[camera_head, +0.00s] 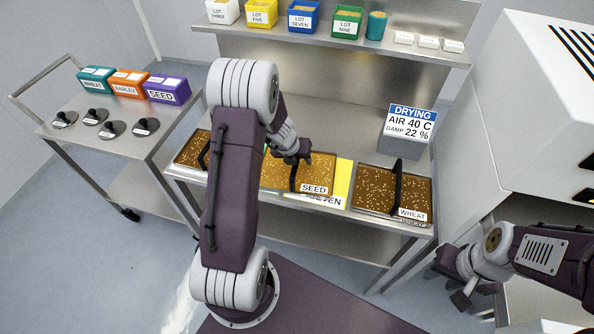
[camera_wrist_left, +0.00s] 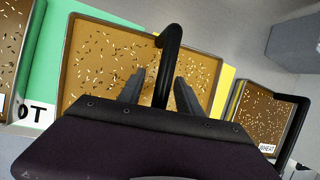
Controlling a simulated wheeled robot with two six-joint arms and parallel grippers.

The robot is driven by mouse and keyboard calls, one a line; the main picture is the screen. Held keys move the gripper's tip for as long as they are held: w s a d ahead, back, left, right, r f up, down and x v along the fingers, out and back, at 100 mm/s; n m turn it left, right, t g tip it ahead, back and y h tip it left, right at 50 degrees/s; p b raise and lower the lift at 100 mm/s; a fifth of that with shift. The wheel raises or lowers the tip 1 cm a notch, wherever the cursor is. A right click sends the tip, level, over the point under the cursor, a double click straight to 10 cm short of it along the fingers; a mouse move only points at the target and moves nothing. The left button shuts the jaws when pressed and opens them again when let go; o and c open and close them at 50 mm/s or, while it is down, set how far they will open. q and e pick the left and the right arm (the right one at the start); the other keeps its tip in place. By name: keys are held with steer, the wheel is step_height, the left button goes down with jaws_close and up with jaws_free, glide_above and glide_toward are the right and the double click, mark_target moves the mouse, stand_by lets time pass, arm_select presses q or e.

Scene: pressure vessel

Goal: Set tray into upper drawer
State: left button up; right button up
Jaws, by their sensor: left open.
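The seed tray (camera_head: 318,172) is a shallow metal tray of brown grain with a black arched handle and a SEED label. It sits on the bench's middle place, partly on a yellow mat. My left gripper (camera_head: 293,158) is over it. In the left wrist view, its two fingers (camera_wrist_left: 159,84) stand apart on either side of the black handle (camera_wrist_left: 170,45). The wheat tray (camera_head: 378,190) lies to the right and another grain tray (camera_head: 190,150) to the left, partly behind my left arm. My right gripper (camera_head: 462,285) is low at the right, its jaws unclear. No open drawer shows.
A white cabinet (camera_head: 530,110) stands at the right. A DRYING sign (camera_head: 408,125) stands behind the wheat tray. A shelf above holds several coloured lot bins. A steel cart (camera_head: 75,135) at the left carries three labelled boxes and several dark lids.

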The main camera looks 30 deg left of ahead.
arm_select(q)
steer(key=shift+f, duration=0.1)
jaws_close()
stand_by(1.2)
